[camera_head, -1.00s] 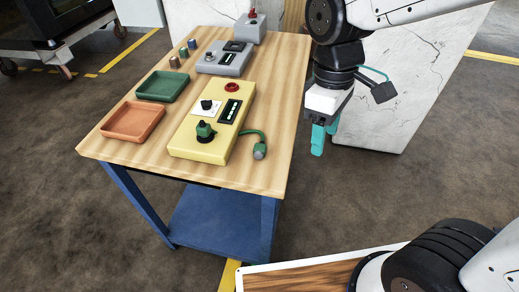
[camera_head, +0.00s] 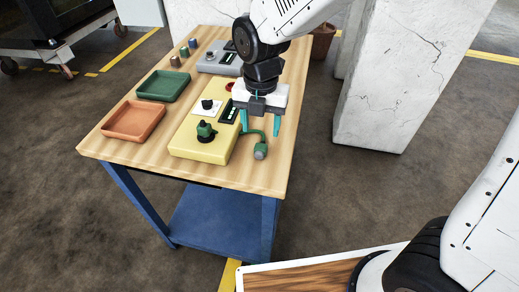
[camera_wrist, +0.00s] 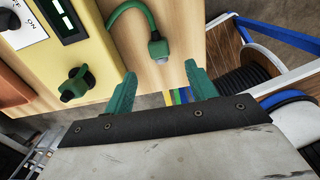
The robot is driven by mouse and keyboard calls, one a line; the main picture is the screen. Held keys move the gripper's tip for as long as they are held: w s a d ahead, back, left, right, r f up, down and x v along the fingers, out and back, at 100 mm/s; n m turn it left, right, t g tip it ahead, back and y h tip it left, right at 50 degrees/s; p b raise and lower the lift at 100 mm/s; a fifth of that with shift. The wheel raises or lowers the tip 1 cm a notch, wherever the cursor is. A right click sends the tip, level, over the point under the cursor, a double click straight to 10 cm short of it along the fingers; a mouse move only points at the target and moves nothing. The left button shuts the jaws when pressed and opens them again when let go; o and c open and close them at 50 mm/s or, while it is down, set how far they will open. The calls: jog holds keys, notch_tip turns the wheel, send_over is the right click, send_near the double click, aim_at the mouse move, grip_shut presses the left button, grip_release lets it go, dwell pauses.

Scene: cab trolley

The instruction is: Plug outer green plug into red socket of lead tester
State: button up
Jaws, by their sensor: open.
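The green plug (camera_head: 260,151), with a grey end, lies on the table at the near right of a yellow box (camera_head: 199,152). Its green cable (camera_head: 255,132) curves back to the box. The plug also shows in the wrist view (camera_wrist: 158,48), lined up between my fingers and beyond their tips. My gripper (camera_head: 260,125) is open and empty, pointing down above the cable and plug. A red round part (camera_head: 229,86) at the box's far end is partly hidden by my gripper. I cannot tell whether it is the red socket.
The yellow box carries a green fitting (camera_head: 205,130) and a black dial on a white plate (camera_head: 207,106). Orange (camera_head: 133,136) and green (camera_head: 163,98) trays stand left. A grey box (camera_head: 213,66) stands behind. The table's right edge is close to the plug.

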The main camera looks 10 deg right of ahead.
aim_at(260, 148)
dwell(0.3)
jog(key=shift+f, duration=1.3)
jog(key=shift+f, duration=0.15)
notch_tip(260, 148, down, 5)
jog(key=c, duration=1.1)
jog(key=shift+r, duration=0.2)
